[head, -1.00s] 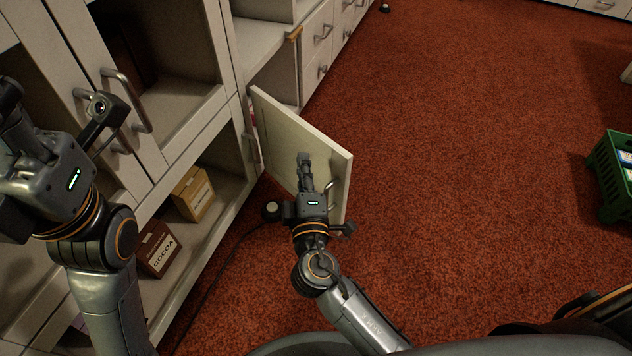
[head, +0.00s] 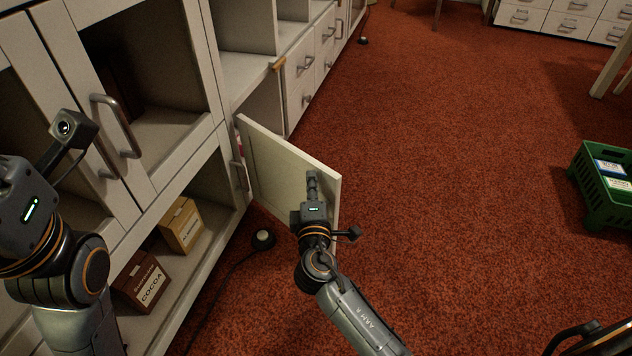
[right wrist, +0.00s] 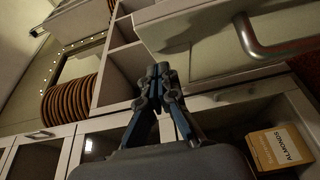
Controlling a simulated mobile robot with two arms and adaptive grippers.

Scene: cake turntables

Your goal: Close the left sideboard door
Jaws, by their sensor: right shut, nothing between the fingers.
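The sideboard door (head: 268,160) stands open, swung out from the white cabinet over the red carpet in the head view. My right gripper (head: 311,178) is shut and empty, in front of the door's face near its free edge. I cannot tell whether it touches the door. In the right wrist view the shut fingertips (right wrist: 158,70) point up toward a pale panel, with a metal bar handle (right wrist: 262,45) at the upper right. My left arm (head: 50,190) is at the left edge of the head view, and its fingers are out of the picture.
A cocoa box (head: 140,282) and an almonds box (head: 181,224) sit on the open lower shelf. A round black item (head: 263,239) with a cable lies on the carpet. A green crate (head: 597,205) stands at the right. The carpet between door and crate is clear.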

